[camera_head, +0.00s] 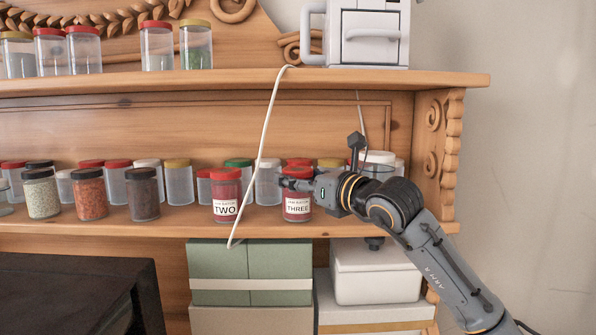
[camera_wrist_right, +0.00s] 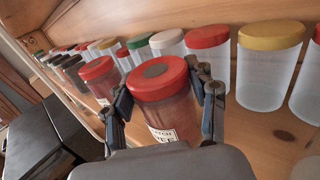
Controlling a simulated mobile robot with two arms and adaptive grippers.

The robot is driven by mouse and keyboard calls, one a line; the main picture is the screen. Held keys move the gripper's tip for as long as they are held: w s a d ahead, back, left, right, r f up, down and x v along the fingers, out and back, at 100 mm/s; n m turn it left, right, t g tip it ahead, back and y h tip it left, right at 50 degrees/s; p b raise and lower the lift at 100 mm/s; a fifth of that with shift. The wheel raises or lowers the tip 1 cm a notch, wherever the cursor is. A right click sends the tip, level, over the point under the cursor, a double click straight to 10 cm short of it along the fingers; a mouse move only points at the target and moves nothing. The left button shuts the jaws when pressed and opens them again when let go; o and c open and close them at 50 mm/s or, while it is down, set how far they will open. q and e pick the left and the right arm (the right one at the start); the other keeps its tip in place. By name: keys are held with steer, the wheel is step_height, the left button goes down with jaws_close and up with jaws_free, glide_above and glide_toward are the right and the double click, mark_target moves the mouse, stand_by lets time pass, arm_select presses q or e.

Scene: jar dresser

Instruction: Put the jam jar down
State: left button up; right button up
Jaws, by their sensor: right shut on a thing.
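The jam jar labelled THREE (camera_head: 297,206) has a red lid and dark red contents. It stands upright at the front of the middle shelf (camera_head: 370,226), and its base appears to be on or very near the board. My right gripper (camera_head: 297,184) reaches in from the right and is shut around its upper part. In the right wrist view the jar (camera_wrist_right: 170,108) sits between both fingers. The jam jar labelled TWO (camera_head: 226,200) stands to its left, apart from it. My left gripper is not in view.
Clear jars with coloured lids (camera_head: 178,183) line the shelf behind. A yellow-lidded jar (camera_wrist_right: 267,65) stands close in the wrist view. A white cable (camera_head: 262,150) hangs in front of the shelf between the two jam jars. Green boxes (camera_head: 280,262) stand below.

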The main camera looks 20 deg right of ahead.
steer(key=o, duration=1.3)
steer(key=shift+f, duration=0.1)
steer(key=shift+c, duration=0.2)
steer(key=o, duration=0.4)
